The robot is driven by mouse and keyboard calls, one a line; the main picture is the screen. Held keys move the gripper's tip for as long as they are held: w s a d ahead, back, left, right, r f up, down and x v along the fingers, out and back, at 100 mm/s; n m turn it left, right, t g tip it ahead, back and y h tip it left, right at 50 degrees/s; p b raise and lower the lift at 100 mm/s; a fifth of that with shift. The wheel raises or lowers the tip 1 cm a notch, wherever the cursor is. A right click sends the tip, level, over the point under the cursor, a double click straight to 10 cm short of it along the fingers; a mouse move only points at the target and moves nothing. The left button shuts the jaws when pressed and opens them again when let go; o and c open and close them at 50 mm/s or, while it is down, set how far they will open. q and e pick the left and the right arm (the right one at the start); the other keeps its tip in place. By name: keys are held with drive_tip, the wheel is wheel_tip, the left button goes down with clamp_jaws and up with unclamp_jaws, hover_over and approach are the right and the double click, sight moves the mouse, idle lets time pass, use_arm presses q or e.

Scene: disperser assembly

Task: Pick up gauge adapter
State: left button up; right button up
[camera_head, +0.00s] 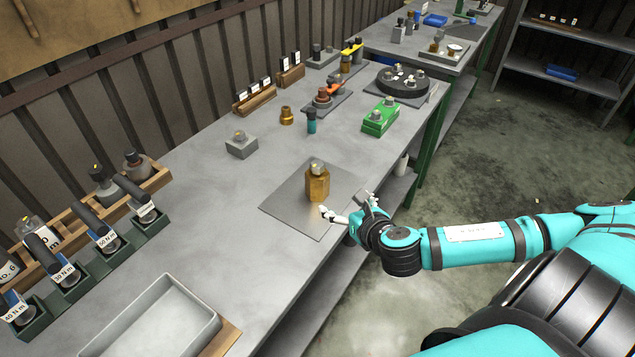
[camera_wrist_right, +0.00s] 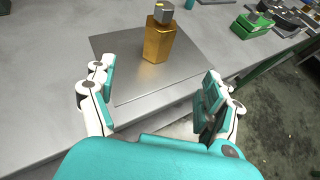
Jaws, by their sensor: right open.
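A brass hexagonal part (camera_head: 317,187) stands upright on a square metal plate (camera_head: 290,206), with a small grey piece (camera_head: 317,166) on its top. A smaller brass fitting (camera_head: 287,117) stands farther back on the bench. I cannot tell by looks alone which is the gauge adapter. My right gripper (camera_head: 347,205) is open and empty at the plate's front right edge, beside the hexagonal part and apart from it. In the right wrist view the brass hexagonal part (camera_wrist_right: 158,42) stands beyond the spread fingers. My left gripper is out of view.
A grey block (camera_head: 241,146), a teal-and-dark cylinder (camera_head: 311,122) and a green box (camera_head: 380,118) stand behind the plate. An empty grey tray (camera_head: 150,325) lies at the front left, near torque tools in green holders (camera_head: 148,228). Bare bench lies left of the plate.

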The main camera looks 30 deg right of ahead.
sight(322, 187)
drive_tip(key=shift+n, duration=0.6)
drive_tip(key=x, duration=0.4)
drive_tip(key=p+x, duration=0.1)
drive_tip(key=x, duration=0.6)
drive_tip(key=shift+w+d+r, duration=0.2)
drive_tip(key=shift+w+d, duration=0.05)
drive_tip(key=shift+w, duration=0.3)
drive_tip(key=x, duration=0.1)
drive_tip(key=p+x, duration=0.1)
drive_tip(key=x, duration=0.1)
drive_tip(key=a+x, duration=0.1)
drive_tip(key=shift+w+d+f, duration=0.15)
drive_tip(key=shift+w+f, duration=0.05)
drive_tip(key=shift+w, duration=0.25)
drive_tip(key=shift+w+f, duration=0.25)
drive_tip(key=shift+w, duration=0.1)
drive_tip(key=shift+d, duration=0.1)
clamp_jaws()
drive_tip(key=shift+r, duration=0.2)
